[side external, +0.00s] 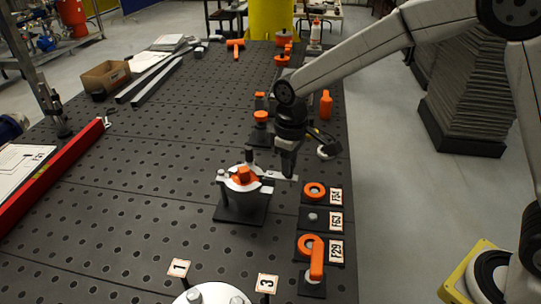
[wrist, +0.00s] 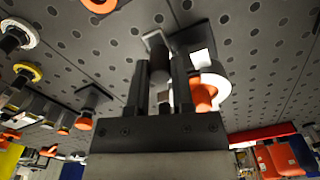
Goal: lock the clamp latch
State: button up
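The clamp (side external: 243,204) is a grey round body with an orange knob (side external: 243,175) on top, standing on a dark square plate. It has metal arms on either side; the right one is a flat silver lever (side external: 278,177). My gripper (side external: 289,168) points down at the outer end of this lever. In the wrist view my gripper's two dark fingers (wrist: 162,85) are a small gap apart, with a silver part (wrist: 153,40) beyond and between their tips. The clamp's pale ring and orange part (wrist: 204,94) lie just right of them. Finger contact with the lever is unclear.
Labelled stations with an orange ring (side external: 314,190) and an orange handle (side external: 316,256) stand right of the clamp. Numbered tags (side external: 179,267) and a pale round part (side external: 212,294) are in front. A red rail (side external: 50,180) borders the left. The perforated table (side external: 130,215) is clear left of the clamp.

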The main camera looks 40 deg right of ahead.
jog(key=shift+c, duration=0.6)
